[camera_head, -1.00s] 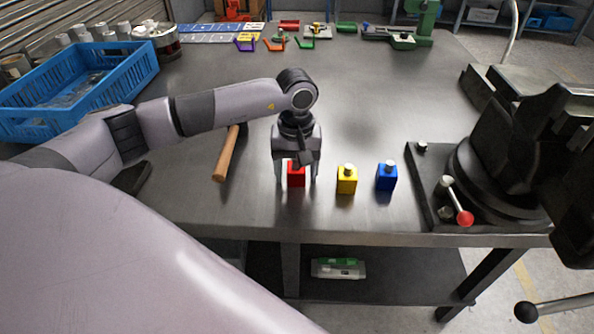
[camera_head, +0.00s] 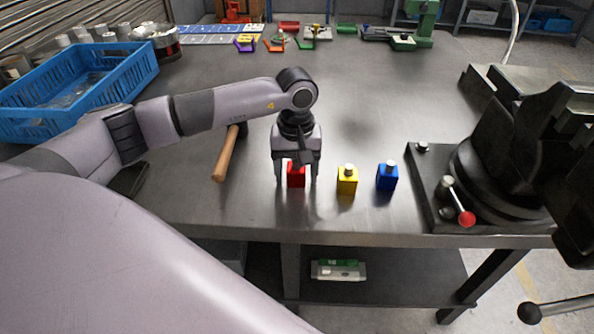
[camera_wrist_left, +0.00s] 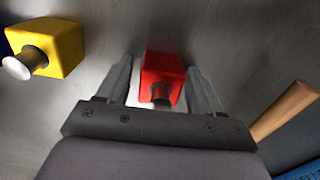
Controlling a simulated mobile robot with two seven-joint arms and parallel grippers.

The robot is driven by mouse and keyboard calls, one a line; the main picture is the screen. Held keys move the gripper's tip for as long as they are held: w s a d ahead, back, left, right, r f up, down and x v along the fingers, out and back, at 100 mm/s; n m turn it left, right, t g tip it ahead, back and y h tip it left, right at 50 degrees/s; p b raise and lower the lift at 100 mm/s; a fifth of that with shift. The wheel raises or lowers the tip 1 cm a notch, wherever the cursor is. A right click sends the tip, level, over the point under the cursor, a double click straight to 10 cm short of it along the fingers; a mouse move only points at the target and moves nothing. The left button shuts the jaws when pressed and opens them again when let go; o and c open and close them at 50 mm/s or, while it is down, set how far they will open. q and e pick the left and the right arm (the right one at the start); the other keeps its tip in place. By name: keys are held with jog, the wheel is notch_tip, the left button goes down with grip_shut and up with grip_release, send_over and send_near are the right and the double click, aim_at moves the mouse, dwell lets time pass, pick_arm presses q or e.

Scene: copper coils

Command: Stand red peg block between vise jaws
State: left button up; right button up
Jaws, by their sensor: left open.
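The red peg block (camera_head: 296,180) stands upright on the metal bench; its top is partly hidden by my gripper. My left gripper (camera_head: 297,182) is open, pointing down, with one finger on each side of the red block. In the left wrist view the red block (camera_wrist_left: 162,78) sits between the two spread fingers (camera_wrist_left: 160,88), with visible gaps on both sides. The vise (camera_head: 510,140) stands at the bench's right side; I cannot make out the gap between its jaws. My right gripper is not in view.
A yellow peg block (camera_head: 347,181) and a blue peg block (camera_head: 387,177) stand right of the red one. A hammer with a wooden handle (camera_head: 226,156) lies to the left. A blue crate (camera_head: 75,120) is at the far left. The bench centre is clear.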

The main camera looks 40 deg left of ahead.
pick_arm(q)
jog(key=c, duration=0.9)
jog(key=shift+o, duration=0.2)
jog(key=shift+r, duration=0.15)
jog(key=shift+r+p, duration=1.5)
jog(key=shift+r, duration=0.9)
